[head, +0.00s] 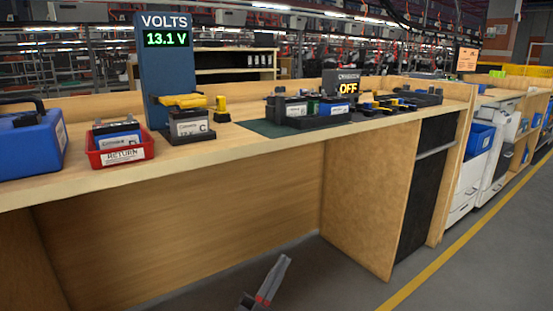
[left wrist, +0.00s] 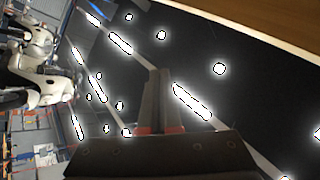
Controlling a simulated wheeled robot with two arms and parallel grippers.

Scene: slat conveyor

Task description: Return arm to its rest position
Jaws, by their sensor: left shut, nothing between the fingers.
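My left gripper (head: 275,278) shows at the bottom of the head view, low in front of the wooden bench (head: 190,235) and below its top. Its fingers are together with nothing between them. In the left wrist view the closed fingers (left wrist: 167,75) point up into the picture, clear of any object. Behind them are a dark ceiling with bright lamps and a wooden edge (left wrist: 270,25) at the upper right. My right gripper is in neither view.
Open floor (head: 350,285) lies before the bench.

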